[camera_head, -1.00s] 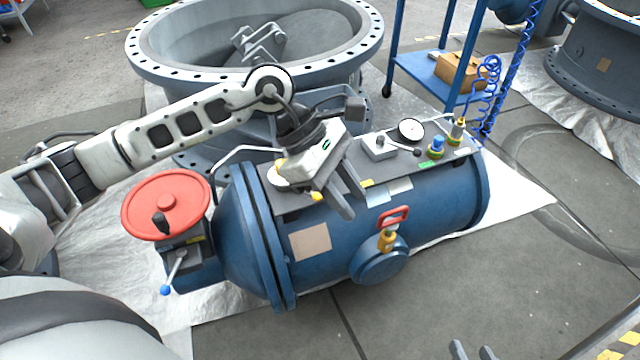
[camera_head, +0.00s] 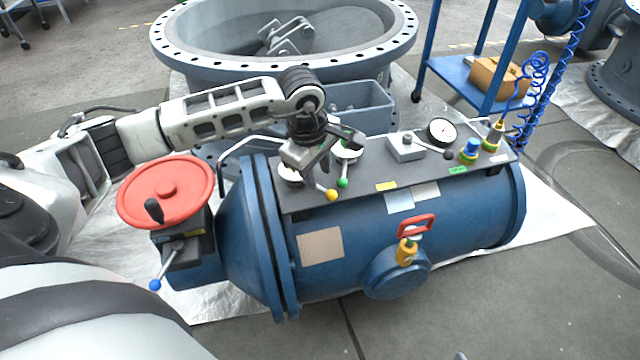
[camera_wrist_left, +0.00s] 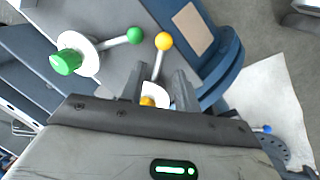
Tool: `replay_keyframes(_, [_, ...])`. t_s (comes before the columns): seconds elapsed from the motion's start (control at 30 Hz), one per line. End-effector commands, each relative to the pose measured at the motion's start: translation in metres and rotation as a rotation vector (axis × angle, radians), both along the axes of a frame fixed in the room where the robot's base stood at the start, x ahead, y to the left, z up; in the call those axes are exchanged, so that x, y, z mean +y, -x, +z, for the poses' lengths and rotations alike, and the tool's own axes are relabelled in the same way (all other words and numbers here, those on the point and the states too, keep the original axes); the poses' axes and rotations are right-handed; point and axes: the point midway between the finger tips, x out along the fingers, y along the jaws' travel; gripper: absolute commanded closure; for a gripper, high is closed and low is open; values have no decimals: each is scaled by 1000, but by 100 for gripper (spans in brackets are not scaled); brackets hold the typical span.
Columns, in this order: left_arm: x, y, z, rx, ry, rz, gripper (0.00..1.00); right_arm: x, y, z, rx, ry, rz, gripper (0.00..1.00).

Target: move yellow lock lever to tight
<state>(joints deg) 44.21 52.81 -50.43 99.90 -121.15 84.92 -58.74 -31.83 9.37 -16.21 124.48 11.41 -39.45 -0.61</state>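The yellow lock lever (camera_head: 331,195) is a thin rod with a yellow ball end on the grey panel of the blue tank. Its ball points toward the panel's front edge. In the left wrist view the lever (camera_wrist_left: 163,41) runs out between the fingers from a white round base with a yellow hub. My left gripper (camera_head: 316,182) is over this lever's base. In the left wrist view its fingers (camera_wrist_left: 158,84) are apart, one on each side of the rod, with visible gaps. Only a dark tip, probably of my right gripper (camera_head: 460,356), shows at the bottom edge.
A green-ball lever (camera_head: 343,183) stands close beside the yellow one; it also shows in the wrist view (camera_wrist_left: 134,35). A grey box with a black-knobbed lever (camera_head: 406,147) and a gauge (camera_head: 442,131) are farther right. A red handwheel (camera_head: 167,191) is left.

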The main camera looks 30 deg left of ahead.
Motion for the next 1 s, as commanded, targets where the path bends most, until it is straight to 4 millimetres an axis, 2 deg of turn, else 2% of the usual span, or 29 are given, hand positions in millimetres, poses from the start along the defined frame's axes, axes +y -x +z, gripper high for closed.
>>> replay_keyframes(0.03, [0, -1, -11, 2, 1, 1, 68, 0, -1, 0, -12, -4, 0, 64])
replay_keyframes(0.2, [-1, -5, -31, 1, 2, 0, 68, 1, -4, 5, -38, -13, -3, 64])
replay_keyframes(0.6, [-1, -7, -37, -1, 0, 0, 68, 3, -2, 7, -48, -18, 0, 64])
replay_keyframes(0.63, [-1, -7, -37, -1, 0, 0, 71, 3, -2, 7, -47, -17, 1, 64])
replay_keyframes(0.73, [-1, -7, -37, -1, 0, 0, 99, 3, -2, 7, -46, -17, 2, 64])
replay_keyframes(1.0, [-3, -8, -37, -1, 1, -10, 100, 3, -2, 6, -46, -18, 3, 64])
